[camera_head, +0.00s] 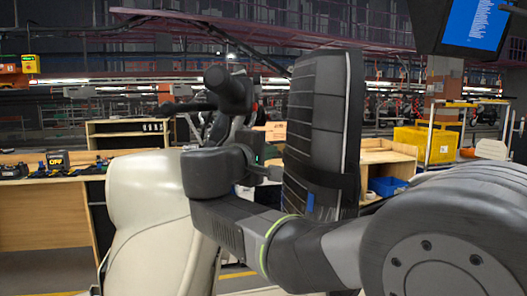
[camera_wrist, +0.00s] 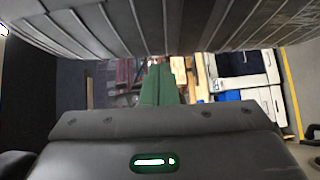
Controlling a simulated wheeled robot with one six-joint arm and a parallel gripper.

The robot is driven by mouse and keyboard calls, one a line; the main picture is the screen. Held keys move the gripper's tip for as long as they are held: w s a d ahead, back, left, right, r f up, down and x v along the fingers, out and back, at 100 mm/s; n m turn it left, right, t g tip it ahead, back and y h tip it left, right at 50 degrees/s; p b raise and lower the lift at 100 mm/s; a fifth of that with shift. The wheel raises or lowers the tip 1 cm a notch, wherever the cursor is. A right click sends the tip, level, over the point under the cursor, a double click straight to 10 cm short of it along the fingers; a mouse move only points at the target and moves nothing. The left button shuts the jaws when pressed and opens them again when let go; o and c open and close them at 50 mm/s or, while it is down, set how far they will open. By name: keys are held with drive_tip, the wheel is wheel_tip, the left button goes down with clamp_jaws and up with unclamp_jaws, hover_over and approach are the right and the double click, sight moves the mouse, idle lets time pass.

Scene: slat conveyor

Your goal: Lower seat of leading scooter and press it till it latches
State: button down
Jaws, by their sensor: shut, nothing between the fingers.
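The scooter (camera_head: 150,225) has a cream body and fills the lower left of the head view. Its black ribbed seat (camera_head: 315,125) with light piping stands raised, almost upright. The seat's ribbed surface (camera_wrist: 190,22) also spans the top of the wrist view. My gripper (camera_wrist: 160,70) shows as green fingers, shut and empty, pointing away below the ribbed surface. In the head view my wrist is left of the seat, close to its ribbed face, and the fingertips are not clear. I cannot tell whether the fingers touch the seat. The latch is not visible.
The scooter's handlebar (camera_head: 190,106) is partly behind my wrist. A wooden bench (camera_head: 45,215) with tools stands at left. A yellow crate (camera_head: 425,144) and blue bins (camera_head: 387,187) are at right behind my arm. A monitor (camera_head: 475,22) hangs at top right.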

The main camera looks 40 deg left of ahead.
sight(301, 146)
drive_tip(key=w, duration=0.2)
drive_tip(key=w+d+p, duration=0.1)
drive_tip(key=w, duration=0.4)
drive_tip(key=shift+w+d+p, duration=0.15)
drive_tip(key=shift+d+p, duration=0.2)
drive_tip(key=shift+w+d+f, duration=0.1)
drive_tip(key=shift+w+f, duration=0.05)
drive_tip(key=shift+w, duration=0.1)
